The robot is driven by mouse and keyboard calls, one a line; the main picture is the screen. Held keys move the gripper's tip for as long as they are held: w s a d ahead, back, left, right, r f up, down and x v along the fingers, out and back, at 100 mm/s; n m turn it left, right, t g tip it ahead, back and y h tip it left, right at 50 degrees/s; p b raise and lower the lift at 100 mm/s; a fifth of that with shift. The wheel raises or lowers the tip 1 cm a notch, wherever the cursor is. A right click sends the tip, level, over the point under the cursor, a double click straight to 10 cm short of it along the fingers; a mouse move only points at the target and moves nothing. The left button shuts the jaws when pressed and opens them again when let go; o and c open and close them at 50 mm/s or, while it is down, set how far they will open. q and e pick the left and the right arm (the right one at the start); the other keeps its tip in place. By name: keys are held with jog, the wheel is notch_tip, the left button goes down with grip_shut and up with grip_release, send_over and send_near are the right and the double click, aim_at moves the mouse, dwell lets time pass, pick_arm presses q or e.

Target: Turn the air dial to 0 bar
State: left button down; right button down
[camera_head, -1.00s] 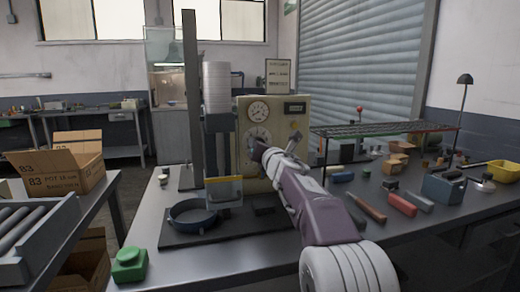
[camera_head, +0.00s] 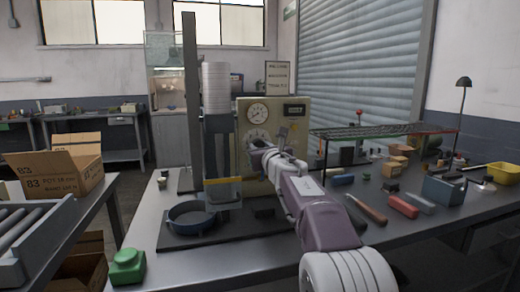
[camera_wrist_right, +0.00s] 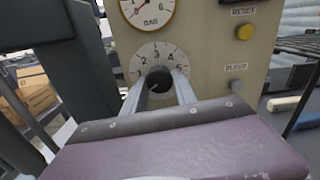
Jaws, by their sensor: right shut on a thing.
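The air dial is a pale disc with numbers (camera_wrist_right: 178,57) and a dark round knob (camera_wrist_right: 159,85) on the cream panel (camera_head: 288,165). In the right wrist view, my right gripper (camera_wrist_right: 160,90) has one finger on each side of the knob and is shut on it. The fingers hide the lower part of the dial, so its setting cannot be read. In the head view, the arm and gripper (camera_head: 258,148) cover part of the dial. A round gauge marked BAR (camera_wrist_right: 147,12) sits above the dial. My left gripper is not in view.
A yellow button (camera_wrist_right: 244,32) under a RESET label and a BLEED label (camera_wrist_right: 236,67) are right of the dial. A press with a dark post (camera_head: 191,90) and blue ring (camera_head: 190,228) stands left. A wire rack (camera_head: 380,130) and loose tools lie right.

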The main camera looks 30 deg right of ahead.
jog(key=shift+f, duration=0.1)
jog(key=c, duration=1)
grip_release()
jog(key=b+v, duration=0.1)
jog(key=v, duration=0.8)
